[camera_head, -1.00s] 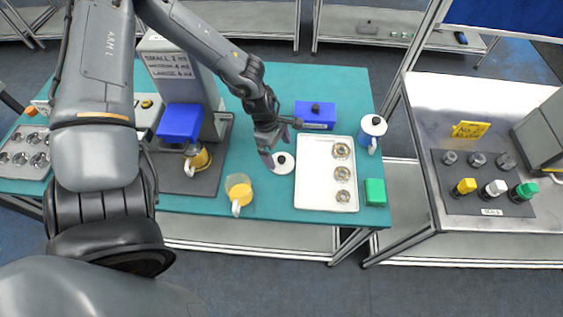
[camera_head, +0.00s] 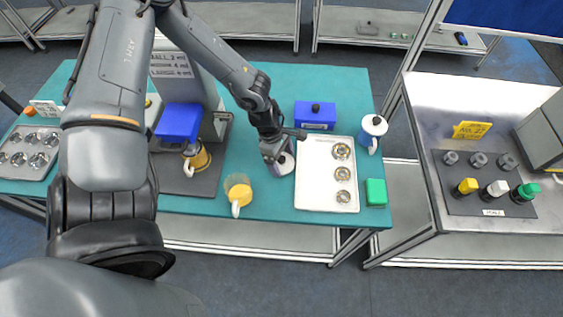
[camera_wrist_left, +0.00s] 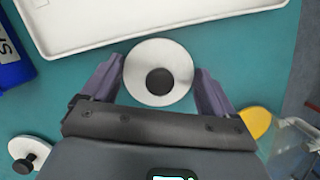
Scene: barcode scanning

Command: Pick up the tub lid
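The tub lid, a round white disc with a dark knob (camera_head: 283,166), lies on the teal table just left of the white tray. It also shows in the left wrist view (camera_wrist_left: 180,87), between the fingers. My left gripper (camera_head: 274,157) is low over the lid and partly hides it in the head view. In the left wrist view my left gripper (camera_wrist_left: 160,82) is open, with one purple-grey finger on each side of the lid and small gaps visible. My right gripper is not in view.
The white tray (camera_head: 309,194) holds several metal rings. A blue box (camera_head: 316,119), a white pot (camera_head: 372,129), a green block (camera_head: 375,192) and a yellow-filled glass jug (camera_head: 239,191) stand around. Another white knobbed piece (camera_wrist_left: 22,148) shows at lower left in the left wrist view.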

